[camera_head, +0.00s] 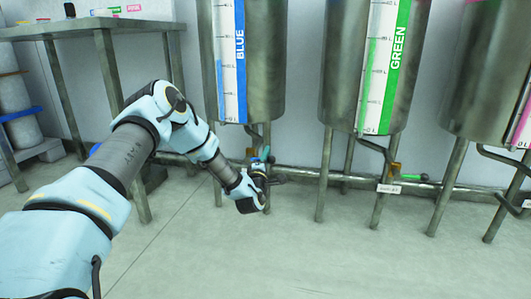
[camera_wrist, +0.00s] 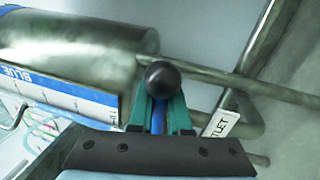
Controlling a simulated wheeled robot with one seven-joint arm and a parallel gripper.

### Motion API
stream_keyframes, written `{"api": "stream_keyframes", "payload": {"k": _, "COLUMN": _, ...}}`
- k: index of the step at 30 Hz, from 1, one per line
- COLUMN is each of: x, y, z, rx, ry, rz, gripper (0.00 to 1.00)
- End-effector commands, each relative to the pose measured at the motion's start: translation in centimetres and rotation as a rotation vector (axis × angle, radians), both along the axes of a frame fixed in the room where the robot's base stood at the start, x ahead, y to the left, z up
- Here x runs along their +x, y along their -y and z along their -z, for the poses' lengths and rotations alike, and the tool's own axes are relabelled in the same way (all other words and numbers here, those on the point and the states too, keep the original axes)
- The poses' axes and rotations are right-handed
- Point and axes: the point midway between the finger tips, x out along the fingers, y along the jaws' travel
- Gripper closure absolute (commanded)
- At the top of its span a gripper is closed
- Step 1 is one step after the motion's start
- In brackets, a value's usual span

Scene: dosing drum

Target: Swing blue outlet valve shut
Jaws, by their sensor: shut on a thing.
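The blue drum (camera_head: 266,60) is a steel tank with a blue-edged gauge strip reading BLUE; it also shows on its side in the wrist view (camera_wrist: 85,50). My gripper (camera_wrist: 160,108) has its two teal fingers on either side of the blue outlet valve handle (camera_wrist: 158,120), shut on it. A dark round knob (camera_wrist: 162,79) shows at the fingertips. In the head view my gripper (camera_head: 268,181) is low below the blue drum, beside the outlet pipe, and hides most of the valve. A white outlet tag (camera_wrist: 220,124) hangs right of the fingers.
The green drum (camera_head: 345,65) stands to the right with its green valve handle (camera_head: 415,177) and a white tag (camera_head: 389,188) below it. Another drum (camera_head: 490,80) is at far right. Steel legs and a low pipe (camera_head: 345,178) run behind. A table (camera_head: 80,27) is at left. The front floor is clear.

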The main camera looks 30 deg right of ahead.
Motion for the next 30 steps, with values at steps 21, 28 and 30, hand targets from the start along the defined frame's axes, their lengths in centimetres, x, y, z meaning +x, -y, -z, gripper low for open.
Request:
{"api": "stream_keyframes", "payload": {"k": 21, "x": -0.63, "y": 0.77, "z": 0.41, "rx": 0.064, "ry": 0.062, "rz": 0.015, "gripper": 1.00}}
{"api": "stream_keyframes", "payload": {"k": 28, "x": -0.64, "y": 0.70, "z": 0.51, "rx": 0.064, "ry": 0.060, "rz": 0.015, "gripper": 0.64}}
{"api": "stream_keyframes", "payload": {"k": 30, "x": -0.56, "y": 0.60, "z": 0.54, "rx": 0.065, "ry": 0.059, "rz": 0.013, "gripper": 0.56}}
